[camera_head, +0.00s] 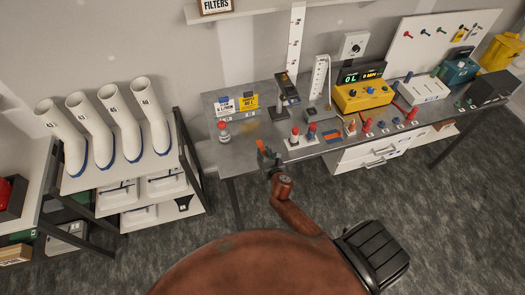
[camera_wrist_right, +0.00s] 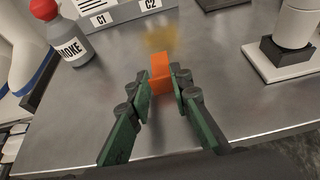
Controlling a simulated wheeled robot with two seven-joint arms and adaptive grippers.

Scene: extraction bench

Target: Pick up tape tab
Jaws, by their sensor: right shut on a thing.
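The tape tab, a small orange block (camera_wrist_right: 160,72), is between the fingertips of my right gripper (camera_wrist_right: 161,84) in the wrist view. The gripper is shut on it, with a green-and-black finger on each side. In the head view the right gripper (camera_head: 266,155) is at the front edge of the grey bench, left of its middle, with the orange tab (camera_head: 260,144) at its tip. I cannot tell whether the tab touches the bench top. My left gripper is not in view.
A red-capped smoke bottle (camera_wrist_right: 76,42) stands left of the tab. Cards marked C1 and C2 (camera_wrist_right: 122,12) stand behind it, past a yellowish smear (camera_wrist_right: 158,38). A white stand (camera_wrist_right: 284,62) is at right. The bench (camera_wrist_right: 75,120) around the tab is clear.

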